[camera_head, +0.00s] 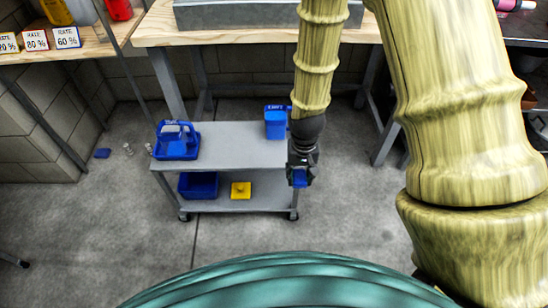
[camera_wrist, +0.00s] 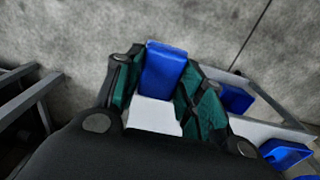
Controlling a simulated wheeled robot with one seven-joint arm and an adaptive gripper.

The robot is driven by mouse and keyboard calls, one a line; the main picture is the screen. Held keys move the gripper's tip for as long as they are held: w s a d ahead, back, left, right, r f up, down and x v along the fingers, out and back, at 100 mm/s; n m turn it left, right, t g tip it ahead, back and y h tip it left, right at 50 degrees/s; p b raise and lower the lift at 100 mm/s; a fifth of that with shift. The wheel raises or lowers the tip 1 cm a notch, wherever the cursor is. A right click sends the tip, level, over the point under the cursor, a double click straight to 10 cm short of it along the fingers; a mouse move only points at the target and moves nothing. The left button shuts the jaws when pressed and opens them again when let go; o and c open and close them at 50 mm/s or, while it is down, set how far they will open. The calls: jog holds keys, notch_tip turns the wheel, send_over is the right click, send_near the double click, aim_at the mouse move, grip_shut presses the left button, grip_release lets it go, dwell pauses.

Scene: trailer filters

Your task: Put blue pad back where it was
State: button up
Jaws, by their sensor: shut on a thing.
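The blue pad (camera_head: 300,179) is held in my gripper (camera_head: 302,169), at the right end of the grey cart in the head view. In the wrist view the pad (camera_wrist: 164,68) stands between the two dark green-and-black fingers, which are shut on it. A pale white patch (camera_wrist: 153,115) shows between the fingers below the blue part; I cannot tell whether it belongs to the pad. The pad is in the air beside the cart's right edge; its exact height is unclear.
The cart's top shelf (camera_head: 225,137) holds a blue caddy (camera_head: 177,148) and a blue bin (camera_head: 276,124). Its lower shelf holds a blue tray (camera_head: 198,187) and a yellow block (camera_head: 241,190). A wooden bench (camera_head: 240,30) stands behind.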

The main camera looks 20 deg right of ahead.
jog(key=b, duration=0.2)
send_over(274, 157)
jog(key=shift+s+f, duration=0.1)
jog(key=shift+f, duration=0.65)
jog(key=shift+f+b, duration=0.65)
jog(key=shift+f, duration=1.05)
jog(key=shift+f, duration=0.15)
jog(key=o, duration=1)
